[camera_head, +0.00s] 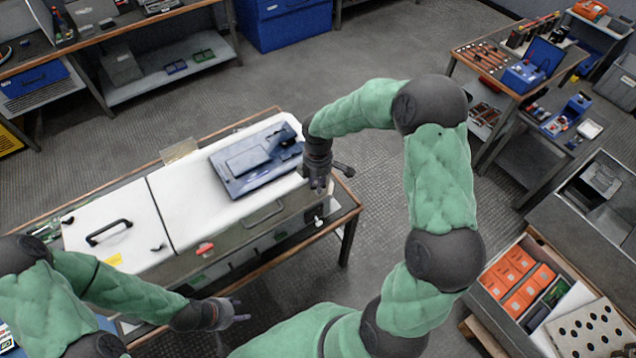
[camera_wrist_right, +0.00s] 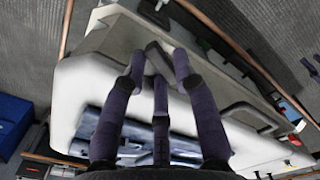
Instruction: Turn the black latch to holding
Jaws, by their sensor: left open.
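The white-topped cabinet (camera_head: 185,215) lies on a table. Another small dark part (camera_head: 318,221) is on the front near the right end; I cannot tell which is the black latch. My right gripper (camera_head: 319,186) points down above the cabinet's right end. In the right wrist view its fingers (camera_wrist_right: 160,68) are apart, with a grey piece between or beyond the tips; contact cannot be told. My left gripper (camera_head: 236,311) is open and empty, in front of the cabinet.
A blue device (camera_head: 257,160) lies on the cabinet top beside my right gripper. A black handle (camera_head: 108,232) stands on the lid at left. A red part (camera_head: 205,248) is on the front edge.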

